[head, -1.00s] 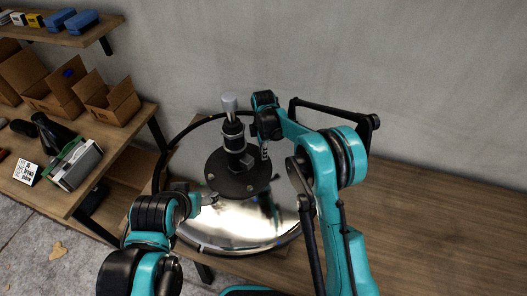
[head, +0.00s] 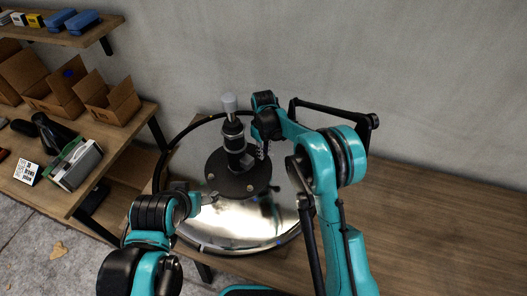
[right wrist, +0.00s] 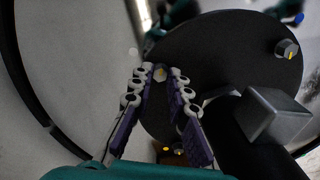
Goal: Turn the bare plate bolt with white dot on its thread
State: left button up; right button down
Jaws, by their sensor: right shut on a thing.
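A black round plate (head: 222,184) with an upright post (head: 234,140) sits on the shiny round chair base. The right wrist view also shows the plate (right wrist: 215,45). My right gripper (head: 262,153) reaches down at the plate's right edge. In the right wrist view its fingers (right wrist: 163,76) are shut on a small bolt (right wrist: 160,73) at the plate's edge; its mark looks yellowish there. Another bolt (right wrist: 287,48) with a yellow mark stands apart. Bolt heads also show on the plate's near side (head: 249,187). My left gripper (head: 207,197) is by the plate's left edge; its jaws are unclear.
The shiny base (head: 235,222) lies on a wooden table (head: 420,215) with free room at right. A shelf with cardboard boxes (head: 108,100) and tools is at left.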

jog(key=m, duration=0.4)
jog(key=shift+m, duration=0.3)
jog(key=m, duration=0.4)
jog(key=shift+m, duration=0.3)
jog(key=m, duration=0.4)
jog(key=shift+m, duration=0.3)
jog(key=m, duration=0.4)
jog(key=shift+m, duration=0.4)
jog(key=c, duration=1.5)
grip_release()
jog(key=shift+o, duration=0.2)
jog(key=shift+r, duration=0.1)
notch_tip(320, 180, up, 12)
